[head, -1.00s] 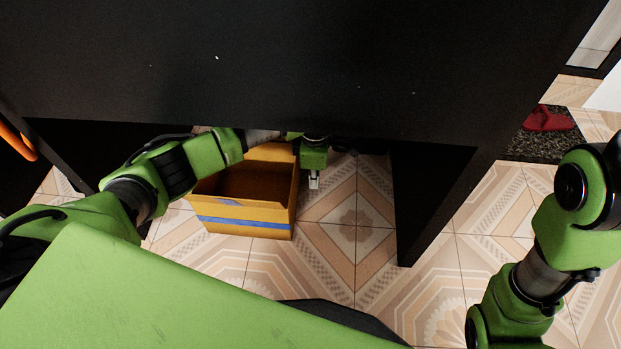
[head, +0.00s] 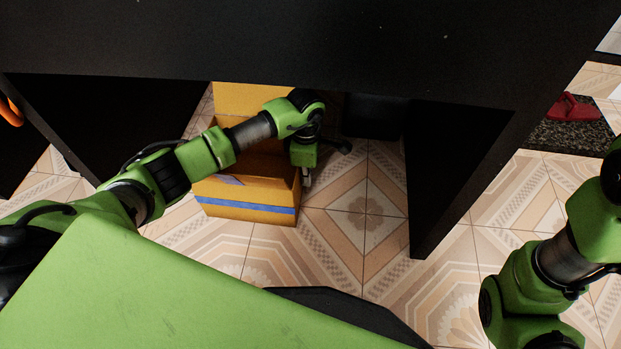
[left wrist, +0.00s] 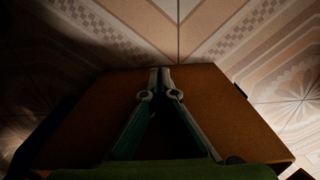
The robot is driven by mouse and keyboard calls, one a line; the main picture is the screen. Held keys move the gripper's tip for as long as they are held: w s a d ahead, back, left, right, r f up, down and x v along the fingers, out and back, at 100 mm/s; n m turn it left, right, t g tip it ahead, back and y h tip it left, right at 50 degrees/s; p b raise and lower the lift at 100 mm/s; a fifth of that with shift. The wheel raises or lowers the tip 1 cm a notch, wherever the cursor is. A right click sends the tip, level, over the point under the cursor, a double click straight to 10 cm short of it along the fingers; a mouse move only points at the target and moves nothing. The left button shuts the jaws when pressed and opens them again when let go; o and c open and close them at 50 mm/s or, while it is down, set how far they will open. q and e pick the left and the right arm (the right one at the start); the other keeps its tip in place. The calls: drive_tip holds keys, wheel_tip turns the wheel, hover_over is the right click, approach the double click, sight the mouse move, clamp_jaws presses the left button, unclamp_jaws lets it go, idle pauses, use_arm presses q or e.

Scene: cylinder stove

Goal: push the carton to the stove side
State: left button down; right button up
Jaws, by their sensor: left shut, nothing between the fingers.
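The carton (head: 245,213) is an open orange-yellow box with a blue stripe. It stands on the tiled floor, partly under a dark tabletop, with a raised flap at its back. My left arm crosses over it and hides part of its inside. My left gripper (head: 307,181) points down at the carton's right edge, shut and empty; contact is hard to tell. In the left wrist view, the shut fingertips (left wrist: 159,74) lie in front of the carton's brown surface (left wrist: 215,110). I cannot identify the stove. My right arm shows at the right, but its gripper is out of view.
The dark tabletop (head: 300,40) overhangs the carton. Its dark leg (head: 445,180) stands to the right, with a dark box-like thing (head: 375,117) behind. Patterned floor (head: 360,215) is clear between carton and leg. A red item (head: 572,107) lies on a dark mat at far right.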

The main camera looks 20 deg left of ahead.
use_arm(q)
drive_tip(key=shift+s+a+r, duration=0.1)
drive_tip(key=shift+a, duration=0.3)
drive_tip(key=a+p, duration=0.1)
drive_tip(key=a, duration=0.1)
drive_tip(key=s+a+p, duration=0.1)
drive_tip(key=a, duration=0.1)
drive_tip(key=a+p, duration=0.1)
drive_tip(key=a, duration=0.1)
drive_tip(key=shift+s+a+r, duration=0.2)
drive_tip(key=shift+s+a, duration=0.05)
drive_tip(key=shift+s, duration=0.05)
drive_tip(key=p, duration=0.2)
hover_over(242, 171)
drive_tip(key=s+d, duration=0.4)
drive_tip(key=shift+w+a+f, duration=0.1)
drive_tip(key=shift+w+f, duration=0.15)
drive_tip(key=shift+a, duration=0.3)
drive_tip(key=shift+a+r, duration=0.1)
drive_tip(key=shift+r, duration=0.35)
wheel_tip(242, 171, up, 6)
drive_tip(key=shift+r, duration=0.25)
